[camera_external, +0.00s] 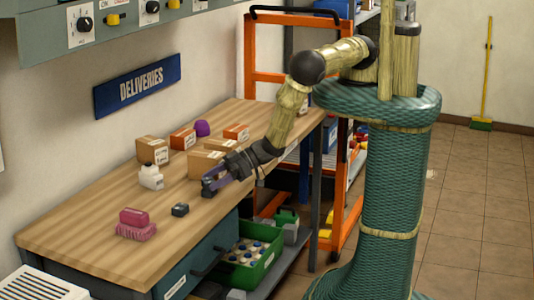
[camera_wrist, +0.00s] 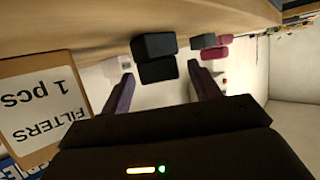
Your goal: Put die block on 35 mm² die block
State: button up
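Two dark blocks show ahead of my gripper in the upside-down wrist view. One block (camera_wrist: 153,46) rests on the table, and a second block (camera_wrist: 158,70) appears to sit on it, slightly offset. In the external view this dark stack (camera_external: 209,188) is at the fingertips, near the table's front edge. My gripper (camera_wrist: 163,86) is open, with a visible gap between each finger and the upper block. Another dark block (camera_external: 180,210) stands apart to the left; it also shows in the wrist view (camera_wrist: 203,41). No size marking is readable, so I cannot tell which is the 35 mm² one.
A white bottle (camera_external: 151,177) and a pink brush (camera_external: 135,230) with a pink piece (camera_external: 134,216) on it are on the wooden table (camera_external: 90,245). Several cartons stand behind my gripper, including a filters box (camera_wrist: 42,110) close beside it. The table's front left is clear.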

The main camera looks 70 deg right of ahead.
jog(key=shift+r, duration=0.15)
jog(key=b+v, duration=0.3)
jog(key=v, duration=0.9)
dwell(0.8)
jog(key=w+d+r+m+g+h, duration=0.1)
jog(key=w+d+r+m+h, duration=0.3)
jog(key=w+d, duration=0.3)
jog(key=w+d+r+m+g+h, duration=0.1)
jog(key=w+d+r+m+h, duration=0.3)
jog(key=d, duration=0.5)
jog(key=s+d+r+g, duration=0.2)
jog(key=d+r, duration=0.4)
jog(key=d, duration=0.4)
jog(key=s+d+r+m+g+h, duration=0.1)
jog(key=s+d+r, duration=0.3)
jog(key=d, duration=0.5)
jog(key=shift+s+d+r+g, duration=0.2)
jog(key=shift+d+r+g, duration=0.2)
jog(key=shift+r+g, duration=0.55)
